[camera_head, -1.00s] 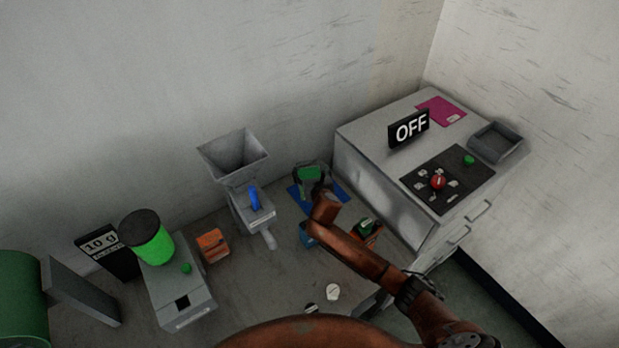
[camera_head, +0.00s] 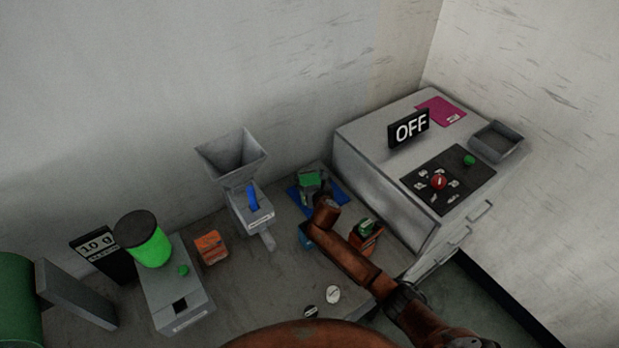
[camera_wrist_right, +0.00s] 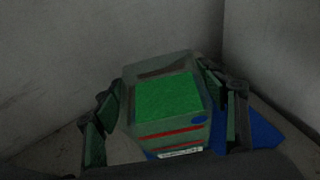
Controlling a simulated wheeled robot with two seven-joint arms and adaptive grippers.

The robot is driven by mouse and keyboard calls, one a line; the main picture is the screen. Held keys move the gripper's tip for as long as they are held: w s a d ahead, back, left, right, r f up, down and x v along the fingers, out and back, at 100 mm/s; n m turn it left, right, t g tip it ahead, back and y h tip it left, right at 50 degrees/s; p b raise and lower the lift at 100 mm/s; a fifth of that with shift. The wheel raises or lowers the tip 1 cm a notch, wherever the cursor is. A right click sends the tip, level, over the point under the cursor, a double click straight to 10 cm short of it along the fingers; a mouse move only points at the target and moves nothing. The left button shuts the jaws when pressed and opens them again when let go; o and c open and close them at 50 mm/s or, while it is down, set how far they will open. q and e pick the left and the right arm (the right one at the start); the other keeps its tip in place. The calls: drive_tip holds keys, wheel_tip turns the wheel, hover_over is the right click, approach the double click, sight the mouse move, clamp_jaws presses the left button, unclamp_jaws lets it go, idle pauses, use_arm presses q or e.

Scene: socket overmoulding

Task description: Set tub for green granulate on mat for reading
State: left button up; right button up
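The tub for green granulate (camera_head: 310,181) is a clear box holding green granulate. In the right wrist view the tub (camera_wrist_right: 166,105) fills the space between the fingers, with red lines, a blue spot and a white label on its near side. My right gripper (camera_wrist_right: 163,85) is closed in on the tub from both sides. The blue mat (camera_head: 335,196) lies beneath the tub, and in the right wrist view the mat (camera_wrist_right: 264,135) shows at its right. Whether the tub's base touches the mat is hidden. My left gripper is out of view.
A grey machine with an OFF sign (camera_head: 409,128) stands right of the mat. A hopper (camera_head: 232,158) stands at its left. An orange box (camera_head: 366,237) with a green item is close in front. A green-filled dispenser (camera_head: 150,245) and a 10 g sign (camera_head: 96,246) are further left.

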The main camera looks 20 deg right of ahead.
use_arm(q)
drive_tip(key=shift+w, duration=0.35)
use_arm(e)
drive_tip(key=o, duration=0.5)
drive_tip(key=shift+r, duration=0.15)
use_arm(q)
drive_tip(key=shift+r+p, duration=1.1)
use_arm(e)
drive_tip(key=shift+v, duration=6)
drive_tip(key=shift+d, duration=0.1)
